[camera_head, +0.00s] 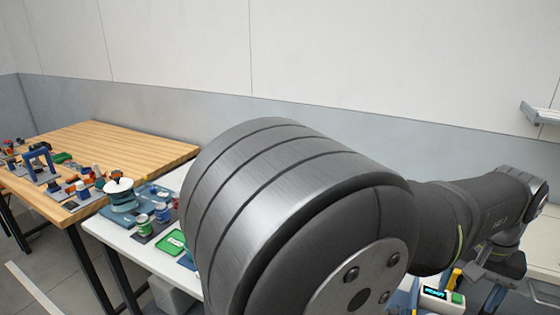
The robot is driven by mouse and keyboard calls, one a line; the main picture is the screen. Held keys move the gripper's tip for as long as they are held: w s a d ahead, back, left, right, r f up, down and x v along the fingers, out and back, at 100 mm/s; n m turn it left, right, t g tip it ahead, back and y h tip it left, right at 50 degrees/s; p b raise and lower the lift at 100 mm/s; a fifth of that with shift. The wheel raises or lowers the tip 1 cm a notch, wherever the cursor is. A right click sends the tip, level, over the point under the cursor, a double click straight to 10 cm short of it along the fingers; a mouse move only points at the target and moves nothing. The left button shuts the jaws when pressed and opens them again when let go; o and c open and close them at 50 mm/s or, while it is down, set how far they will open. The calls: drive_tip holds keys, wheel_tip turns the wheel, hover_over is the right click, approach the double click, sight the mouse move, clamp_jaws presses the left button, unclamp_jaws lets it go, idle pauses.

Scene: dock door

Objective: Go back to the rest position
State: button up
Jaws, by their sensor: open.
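My arm fills the middle of the head view, with a large ribbed grey joint close to the camera. The arm runs off to the right, where its wrist bends down near the right edge. My gripper (489,292) hangs below the wrist at the lower right, small, dark and partly cut off by the bottom edge. It is open, and I see nothing held in it. A small device with a lit display (438,294) and yellow parts (455,279) stand just left of it; I cannot tell if they touch it.
A wooden table (140,140) at the left bears blue and red fixtures. A white table (150,256) beside it holds cans (162,212), a round white-topped item (119,187) and a green tray (173,242). A wall shelf (540,113) is at the right.

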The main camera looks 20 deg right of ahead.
drive_tip(key=shift+f, duration=0.1)
wheel_tip(320, 180, down, 17)
drive_tip(key=shift+f, duration=0.15)
idle(0.4)
drive_tip(key=shift+f, duration=0.15)
drive_tip(key=shift+m, duration=1.7)
drive_tip(key=m, duration=0.5)
drive_tip(key=shift+r, duration=0.2)
wheel_tip(320, 180, up, 9)
idle(0.8)
drive_tip(key=shift+o, duration=0.4)
drive_tip(key=shift+f, duration=0.15)
